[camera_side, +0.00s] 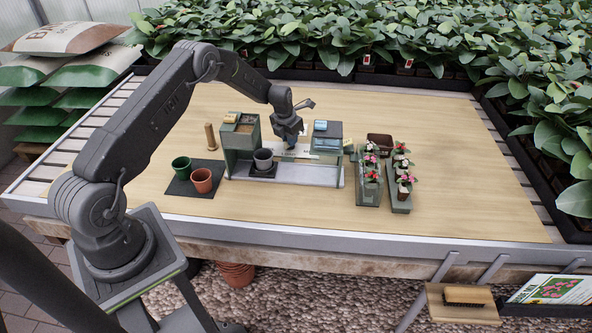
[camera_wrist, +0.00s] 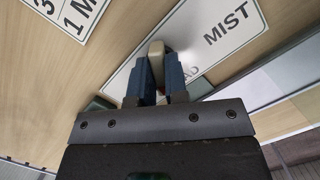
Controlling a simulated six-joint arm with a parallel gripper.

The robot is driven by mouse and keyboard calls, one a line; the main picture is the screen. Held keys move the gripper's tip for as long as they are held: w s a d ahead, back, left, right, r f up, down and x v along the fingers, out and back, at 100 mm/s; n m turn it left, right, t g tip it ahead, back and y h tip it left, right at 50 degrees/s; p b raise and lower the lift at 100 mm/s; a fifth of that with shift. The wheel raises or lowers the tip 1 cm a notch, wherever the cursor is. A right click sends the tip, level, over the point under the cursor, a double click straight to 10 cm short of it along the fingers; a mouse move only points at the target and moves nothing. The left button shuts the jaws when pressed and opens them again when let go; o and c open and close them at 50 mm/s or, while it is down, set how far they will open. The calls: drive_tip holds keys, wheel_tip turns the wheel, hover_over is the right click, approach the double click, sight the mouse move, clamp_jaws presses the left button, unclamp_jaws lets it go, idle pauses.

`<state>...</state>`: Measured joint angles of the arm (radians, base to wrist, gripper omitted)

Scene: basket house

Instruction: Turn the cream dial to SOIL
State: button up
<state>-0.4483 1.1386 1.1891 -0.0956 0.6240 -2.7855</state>
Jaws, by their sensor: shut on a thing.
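My gripper (camera_side: 291,140) is over the middle of the grey-green potting station (camera_side: 238,137), pointing down. In the wrist view my gripper (camera_wrist: 157,62) has its two blue fingers shut on the cream dial (camera_wrist: 157,50), one on each side. The dial sits against a white label plate (camera_wrist: 213,38). The word MIST reads clearly on the plate; another word ending in "AD" is partly hidden behind a finger. The word SOIL does not show. Which word the dial points at cannot be told. In the side view the dial is hidden at the fingers.
A grey pot (camera_side: 263,157) stands on the station, left of my gripper. A blue-topped box (camera_side: 327,130) is close on the right. Green (camera_side: 181,166) and terracotta (camera_side: 202,180) pots stand at left. Flower trays (camera_side: 399,200) are at right. The far right table is clear.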

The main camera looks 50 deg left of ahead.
idle(0.3)
drive_tip(key=m+h, duration=0.1)
drive_tip(key=m, duration=0.3)
drive_tip(key=shift+m, duration=0.4)
drive_tip(key=o, duration=1.4)
drive_tip(key=shift+o, duration=0.2)
drive_tip(key=shift+r, duration=3.5)
